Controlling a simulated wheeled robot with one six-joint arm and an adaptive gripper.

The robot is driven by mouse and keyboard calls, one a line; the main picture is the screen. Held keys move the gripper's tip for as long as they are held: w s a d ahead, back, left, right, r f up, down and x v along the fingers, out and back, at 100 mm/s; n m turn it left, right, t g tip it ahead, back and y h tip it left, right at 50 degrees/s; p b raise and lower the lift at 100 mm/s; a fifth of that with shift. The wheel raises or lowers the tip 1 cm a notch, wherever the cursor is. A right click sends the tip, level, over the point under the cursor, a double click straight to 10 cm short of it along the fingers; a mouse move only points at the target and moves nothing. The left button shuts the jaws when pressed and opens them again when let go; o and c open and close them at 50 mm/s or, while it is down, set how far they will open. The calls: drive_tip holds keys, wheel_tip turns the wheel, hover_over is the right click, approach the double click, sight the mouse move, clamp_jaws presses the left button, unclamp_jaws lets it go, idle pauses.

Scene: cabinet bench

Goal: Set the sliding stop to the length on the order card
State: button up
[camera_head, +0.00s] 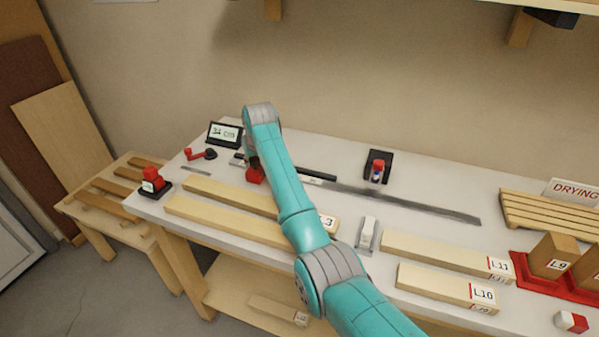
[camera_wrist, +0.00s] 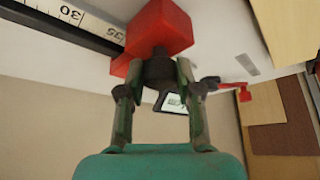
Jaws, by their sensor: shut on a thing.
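The sliding stop is a red block (camera_head: 255,175) on the rail at the back left of the bench, partly hidden by my arm. In the wrist view the red stop (camera_wrist: 162,28) has a dark knob (camera_wrist: 160,72), and my gripper (camera_wrist: 160,88) is shut on it. The white scale (camera_wrist: 95,18) shows 30 and 35, with the stop beside the 35 end; the exact reading edge is not clear. The order card (camera_head: 226,134) is a small dark-framed display that seems to read 34 cm. It is partly hidden behind my gripper in the wrist view (camera_wrist: 174,104).
A red crank-like handle (camera_head: 196,154) and a red clamp (camera_head: 152,180) sit left of the stop. Long boards (camera_head: 220,216) lie in front. A dark holder with a red-topped item (camera_head: 377,168) stands behind the rail. A pallet (camera_head: 550,217) is at right.

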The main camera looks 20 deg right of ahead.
drive_tip(key=shift+w+a, duration=0.15)
drive_tip(key=shift+a, duration=0.05)
idle(0.3)
drive_tip(key=o, duration=0.9)
drive_tip(key=shift+r, duration=0.1)
drive_tip(key=shift+r, duration=4.45)
drive_tip(key=shift+f, duration=0.1)
